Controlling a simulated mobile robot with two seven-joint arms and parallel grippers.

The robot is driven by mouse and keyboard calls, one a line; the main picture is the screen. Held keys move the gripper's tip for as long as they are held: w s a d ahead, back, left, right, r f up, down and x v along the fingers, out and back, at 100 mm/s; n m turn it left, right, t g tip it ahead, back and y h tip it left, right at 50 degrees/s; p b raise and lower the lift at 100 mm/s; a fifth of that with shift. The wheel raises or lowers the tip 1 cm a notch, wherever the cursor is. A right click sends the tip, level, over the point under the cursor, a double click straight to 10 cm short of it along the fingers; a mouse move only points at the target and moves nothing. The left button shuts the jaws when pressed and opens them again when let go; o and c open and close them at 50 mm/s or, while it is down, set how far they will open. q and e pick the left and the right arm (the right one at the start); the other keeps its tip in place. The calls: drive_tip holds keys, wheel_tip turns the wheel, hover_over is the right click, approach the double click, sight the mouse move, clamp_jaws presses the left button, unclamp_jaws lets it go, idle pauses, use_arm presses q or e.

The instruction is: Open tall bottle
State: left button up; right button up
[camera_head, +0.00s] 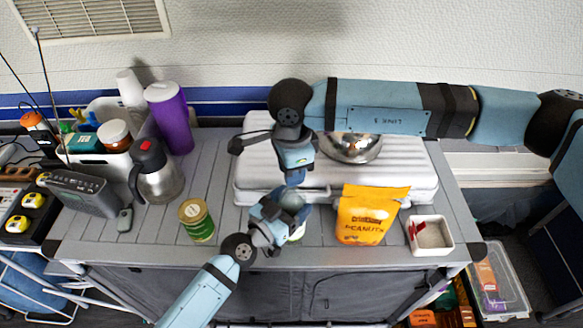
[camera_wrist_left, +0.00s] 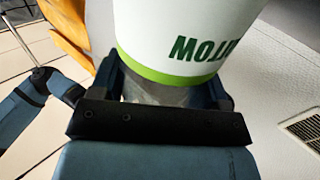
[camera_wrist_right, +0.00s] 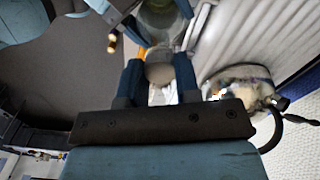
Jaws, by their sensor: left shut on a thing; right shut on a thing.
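The tall bottle stands at the front middle of the table, mostly hidden by my grippers in the head view; a pale part (camera_head: 297,234) shows below them. In the left wrist view its white body (camera_wrist_left: 180,40) has a green band and dark green letters. My left gripper (camera_head: 284,214) is shut on the bottle's body from the front left. My right gripper (camera_head: 295,178) comes down from above and is shut on the bottle's top. In the right wrist view a round pale cap (camera_wrist_right: 159,73) sits between its fingers.
An orange peanuts bag (camera_head: 364,216) stands close to the right of the bottle, with a white box (camera_head: 430,236) beyond. A silver case (camera_head: 252,190) with a metal bowl (camera_head: 352,148) lies behind. A green can (camera_head: 197,221) and a steel jug (camera_head: 160,178) stand left.

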drive_tip(key=n, duration=1.7)
drive_tip(key=shift+r, duration=0.1)
drive_tip(key=n, duration=0.6)
drive_tip(key=shift+r, duration=0.2)
drive_tip(key=shift+r, duration=0.9)
